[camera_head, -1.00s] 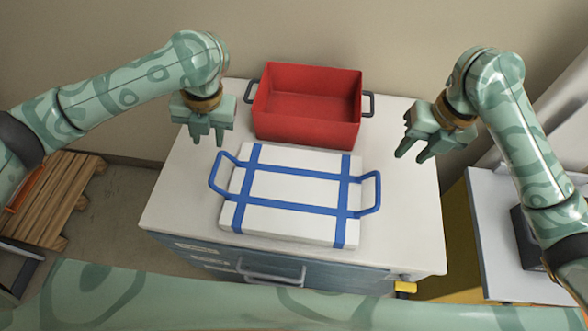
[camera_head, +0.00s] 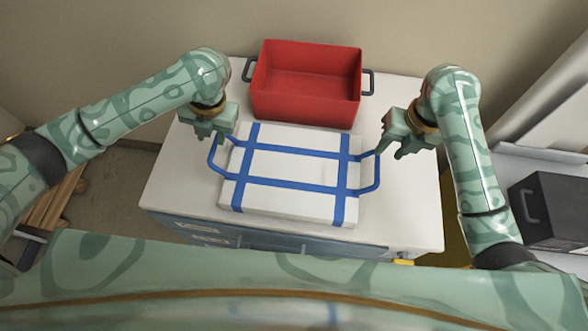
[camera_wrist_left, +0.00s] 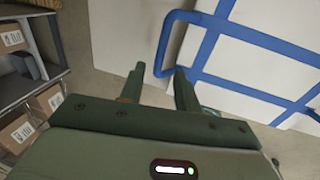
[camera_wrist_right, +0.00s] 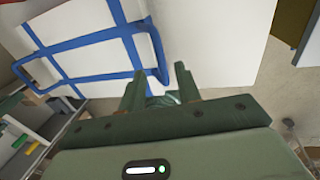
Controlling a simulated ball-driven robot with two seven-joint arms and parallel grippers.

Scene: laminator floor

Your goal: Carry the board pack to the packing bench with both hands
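The board pack (camera_head: 290,167) is a flat white slab bound with blue straps, lying on the white top of a cabinet. It has a blue loop handle at its left end (camera_head: 213,160) and another at its right end (camera_head: 376,172). My left gripper (camera_head: 212,138) is open and empty near the left handle; in the left wrist view its fingers (camera_wrist_left: 160,82) are apart with the handle (camera_wrist_left: 168,45) just beyond them. My right gripper (camera_head: 392,152) is open and empty near the right handle; in the right wrist view its fingers (camera_wrist_right: 158,82) stand beside the handle (camera_wrist_right: 160,52).
A red open bin (camera_head: 305,100) with dark side handles stands behind the pack on the same white top (camera_head: 410,215). A black case (camera_head: 548,210) sits on a surface at the right. A wooden pallet (camera_head: 45,208) lies on the floor at the left. Shelves with cartons (camera_wrist_left: 12,38) show in the left wrist view.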

